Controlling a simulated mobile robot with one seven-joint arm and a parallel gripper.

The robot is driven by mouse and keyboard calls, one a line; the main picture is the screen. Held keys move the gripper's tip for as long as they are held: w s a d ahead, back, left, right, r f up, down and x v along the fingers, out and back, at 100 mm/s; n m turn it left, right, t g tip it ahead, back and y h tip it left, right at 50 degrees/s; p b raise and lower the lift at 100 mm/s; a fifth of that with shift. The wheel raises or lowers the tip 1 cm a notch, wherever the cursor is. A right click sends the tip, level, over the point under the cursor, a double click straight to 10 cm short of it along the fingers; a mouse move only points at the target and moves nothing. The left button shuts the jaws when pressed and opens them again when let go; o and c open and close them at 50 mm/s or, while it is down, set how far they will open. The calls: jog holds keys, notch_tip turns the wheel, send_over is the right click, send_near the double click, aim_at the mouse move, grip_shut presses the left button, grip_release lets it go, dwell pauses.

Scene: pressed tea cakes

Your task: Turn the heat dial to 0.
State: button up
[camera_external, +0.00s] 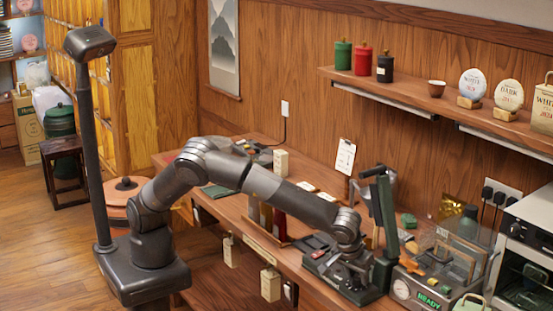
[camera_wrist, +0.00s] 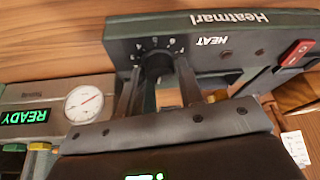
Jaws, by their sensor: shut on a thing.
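The heat dial (camera_wrist: 157,64) is a dark round knob on the front of the dark green heat press (camera_wrist: 225,32), marked HEAT, with white numbers around it. The lettering appears upside down in the wrist view. My gripper (camera_wrist: 158,78) has one finger on each side of the dial and is shut on it. I cannot tell which number the dial points to. In the external view the heat press (camera_external: 384,215) stands on the counter, and my gripper (camera_external: 352,272) reaches down at its front; the dial is hidden there.
A red switch (camera_wrist: 298,52) is on the press, right of the dial in the wrist view. A device with a green READY display (camera_wrist: 25,117) and a round gauge (camera_wrist: 84,103) stands close beside the press. The wooden counter (camera_external: 290,255) holds several other items.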

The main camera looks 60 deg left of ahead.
jog(key=shift+n, duration=0.5)
jog(key=shift+f+y, duration=0.1)
jog(key=shift+y, duration=0.2)
jog(key=o, duration=1)
jog(key=shift+d, duration=0.1)
jog(key=v, duration=1)
jog(key=shift+r, duration=0.4)
jog(key=shift+s, duration=0.1)
